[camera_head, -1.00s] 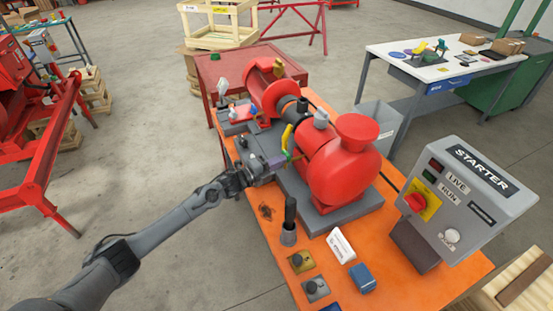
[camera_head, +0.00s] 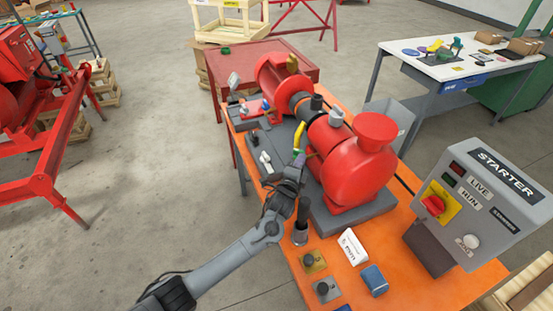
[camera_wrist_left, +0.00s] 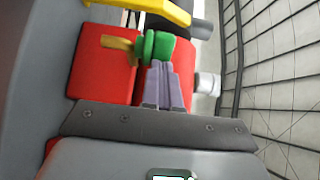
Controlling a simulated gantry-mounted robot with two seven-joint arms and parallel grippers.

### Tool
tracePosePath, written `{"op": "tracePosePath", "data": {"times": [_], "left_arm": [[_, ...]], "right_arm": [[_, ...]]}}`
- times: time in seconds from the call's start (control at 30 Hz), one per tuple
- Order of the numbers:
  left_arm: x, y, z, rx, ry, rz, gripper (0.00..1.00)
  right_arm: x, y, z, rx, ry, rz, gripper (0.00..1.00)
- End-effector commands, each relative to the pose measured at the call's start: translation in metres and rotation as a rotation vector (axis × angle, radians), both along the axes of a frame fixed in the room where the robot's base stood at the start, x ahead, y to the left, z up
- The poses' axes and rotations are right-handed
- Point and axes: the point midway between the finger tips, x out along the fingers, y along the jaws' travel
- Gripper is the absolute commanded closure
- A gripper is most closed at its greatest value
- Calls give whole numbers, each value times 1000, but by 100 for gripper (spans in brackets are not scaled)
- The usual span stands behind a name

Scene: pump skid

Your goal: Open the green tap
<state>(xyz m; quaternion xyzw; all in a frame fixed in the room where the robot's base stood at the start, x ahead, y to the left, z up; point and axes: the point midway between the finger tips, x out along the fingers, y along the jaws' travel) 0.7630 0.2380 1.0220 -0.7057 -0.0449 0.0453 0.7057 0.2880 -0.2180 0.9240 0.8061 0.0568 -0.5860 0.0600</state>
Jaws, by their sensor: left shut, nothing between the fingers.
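The green tap (camera_wrist_left: 157,47) shows in the left wrist view, on a brass stub (camera_wrist_left: 120,43) against the red pump body (camera_wrist_left: 88,72). In the head view the tap is mostly hidden behind my gripper. My left gripper (camera_head: 298,156) is at the near side of the red pump (camera_head: 352,165). In the left wrist view its fingers (camera_wrist_left: 163,66) are shut together and empty. Their tips are right at the lower edge of the green tap; I cannot tell whether they touch it. My right gripper is in neither view.
A yellow handle (camera_wrist_left: 155,10) sits close beyond the tap. A dark upright lever (camera_head: 302,212) stands in front of the pump. The starter box (camera_head: 480,208) is at the right of the orange bench (camera_head: 400,285).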

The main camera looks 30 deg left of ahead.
Motion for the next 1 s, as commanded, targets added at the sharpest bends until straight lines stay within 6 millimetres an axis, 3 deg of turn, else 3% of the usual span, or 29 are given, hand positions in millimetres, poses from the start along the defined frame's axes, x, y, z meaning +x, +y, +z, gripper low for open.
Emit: {"op": "tracePosePath", "data": {"times": [1.0], "left_arm": [[5, -9, 0, -1, 0, -9, 100]], "right_arm": [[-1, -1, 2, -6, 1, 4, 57]]}}
